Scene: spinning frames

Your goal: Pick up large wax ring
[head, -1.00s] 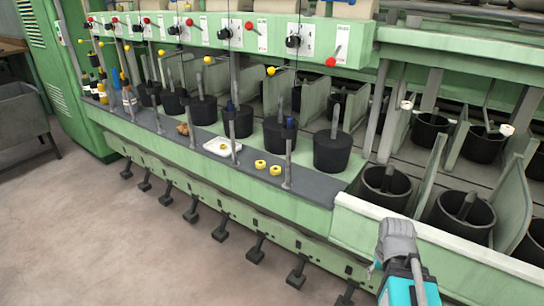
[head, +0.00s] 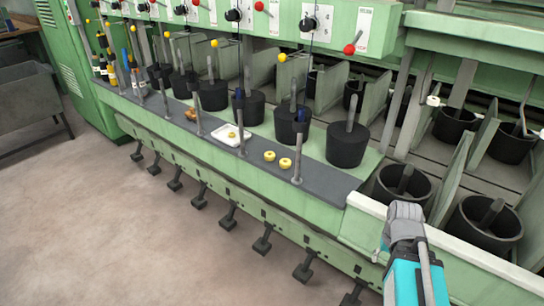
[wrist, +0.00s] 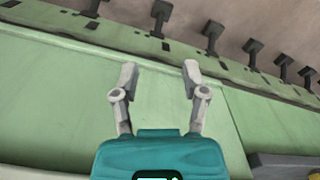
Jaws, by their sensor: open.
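Two small yellow rings stand side by side on the dark ledge of the green machine in the head view: a left ring (head: 269,156) and a right ring (head: 285,164). The right one looks slightly larger, but it is also nearer. Another small yellow piece (head: 232,135) lies in a white tray to their left. I cannot tell for sure which one is the large wax ring. My gripper (wrist: 159,76) is open and empty over the green machine front in the wrist view. In the head view it is at the lower right, well right of the rings.
A metal post (head: 297,160) rises just right of the rings. Black pots (head: 347,145) with upright rods stand behind them. Bottles and spools (head: 110,72) stand at the ledge's far left. Pedals (head: 262,243) stick out below. The floor (head: 100,230) in front is clear.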

